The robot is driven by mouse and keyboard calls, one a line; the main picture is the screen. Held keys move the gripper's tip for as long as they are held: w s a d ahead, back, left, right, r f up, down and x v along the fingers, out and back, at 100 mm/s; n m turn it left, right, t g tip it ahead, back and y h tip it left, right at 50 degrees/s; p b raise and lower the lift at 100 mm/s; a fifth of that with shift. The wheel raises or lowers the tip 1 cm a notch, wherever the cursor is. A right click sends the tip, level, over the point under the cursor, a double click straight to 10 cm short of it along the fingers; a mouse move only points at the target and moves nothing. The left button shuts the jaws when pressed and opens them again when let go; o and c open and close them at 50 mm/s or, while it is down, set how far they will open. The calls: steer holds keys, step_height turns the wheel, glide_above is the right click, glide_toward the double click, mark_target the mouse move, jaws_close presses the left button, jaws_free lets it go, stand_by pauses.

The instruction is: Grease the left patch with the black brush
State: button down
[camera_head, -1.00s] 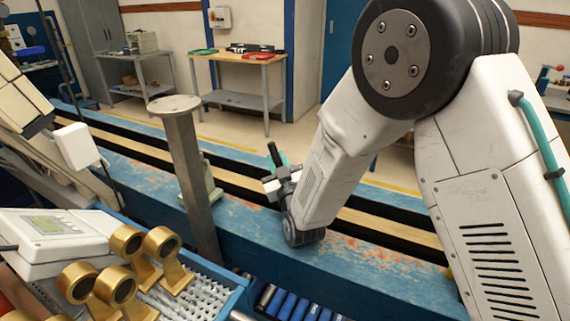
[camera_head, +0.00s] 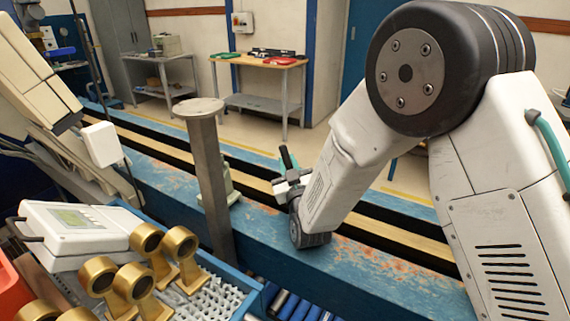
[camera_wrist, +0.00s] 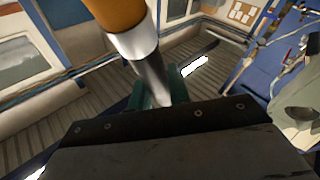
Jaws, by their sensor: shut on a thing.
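In the wrist view a tool with an orange handle (camera_wrist: 118,12), a pale collar and a grey shaft (camera_wrist: 152,75) sits between the teal fingers of my gripper (camera_wrist: 152,98). I take it for the held brush; its bristles and any black part cannot be made out. I cannot tell a left patch apart on the blue beam (camera_head: 262,240), which has reddish worn spots.
A grey post (camera_head: 212,180) with a round top stands left of my gripper. Several brass pieces (camera_head: 148,240) and a white meter box (camera_head: 75,232) are at the lower left, by a blue tray (camera_head: 255,297). A wooden bench (camera_head: 275,62) stands behind.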

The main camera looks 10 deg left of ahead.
steer(key=s+d, duration=0.3)
steer(key=d, duration=0.6)
steer(key=shift+s+d+r, duration=0.2)
steer(key=shift+s, duration=0.05)
stand_by(0.5)
step_height(320, 180, up, 6)
stand_by(0.7)
steer(key=shift+r, duration=0.1)
step_height(320, 180, up, 3)
steer(key=shift+f, duration=0.1)
stand_by(0.4)
stand_by(0.6)
